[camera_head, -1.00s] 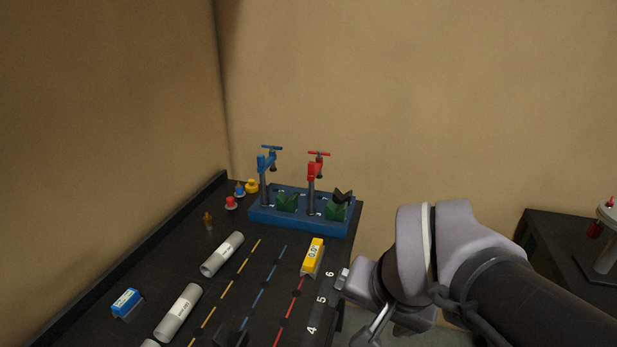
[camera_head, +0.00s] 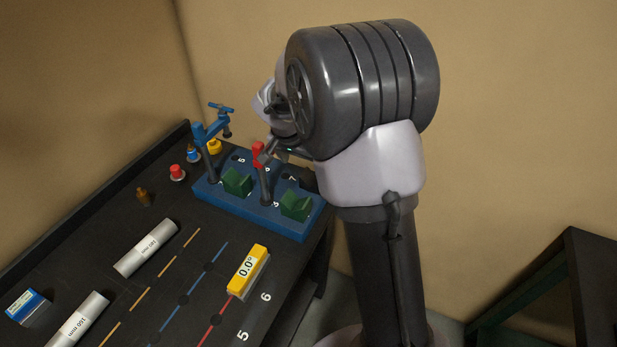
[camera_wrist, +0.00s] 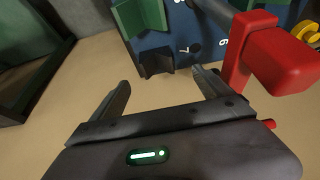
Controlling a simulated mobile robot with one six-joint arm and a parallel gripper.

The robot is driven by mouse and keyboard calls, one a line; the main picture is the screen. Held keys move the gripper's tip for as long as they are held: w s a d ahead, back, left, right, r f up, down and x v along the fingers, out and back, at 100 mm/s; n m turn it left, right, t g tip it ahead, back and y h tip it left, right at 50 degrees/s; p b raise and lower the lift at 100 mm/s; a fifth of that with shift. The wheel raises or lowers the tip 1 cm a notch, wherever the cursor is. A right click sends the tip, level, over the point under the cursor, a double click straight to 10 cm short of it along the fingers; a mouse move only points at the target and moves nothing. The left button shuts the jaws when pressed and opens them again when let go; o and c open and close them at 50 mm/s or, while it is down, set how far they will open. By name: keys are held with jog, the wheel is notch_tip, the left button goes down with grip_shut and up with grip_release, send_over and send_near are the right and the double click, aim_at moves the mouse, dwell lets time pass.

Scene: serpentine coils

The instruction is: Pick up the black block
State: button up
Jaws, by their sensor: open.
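The black block (camera_wrist: 155,60) is a dark notched piece at the near edge of the blue base, seen in the wrist view. It shows just beyond and between the fingertips of my gripper (camera_wrist: 162,78). The fingers are open, with nothing between them that I can make out as held. In the head view my gripper (camera_head: 277,150) is over the blue base (camera_head: 240,212), close to the red tap (camera_head: 259,155), and my arm covers the area where the black block stood. Whether a finger touches the block is unclear.
The red tap (camera_wrist: 262,55) stands close beside the right finger in the wrist view. Green blocks (camera_head: 237,182) sit on the base, and a blue tap (camera_head: 205,135) stands to the left. A yellow level (camera_head: 247,270) and grey cylinders (camera_head: 146,248) lie on the black table.

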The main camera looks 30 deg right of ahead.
jog(key=b, duration=0.1)
send_near(314, 180)
jog(key=f, duration=0.2)
jog(key=shift+w+f, duration=0.4)
jog(key=b+x, duration=0.1)
jog(key=x, duration=0.1)
jog(key=d+b+x, duration=0.1)
jog(key=x, duration=0.2)
jog(key=shift+f, duration=0.2)
jog(key=shift+r, duration=0.15)
jog(key=shift+c, duration=0.2)
grip_shut()
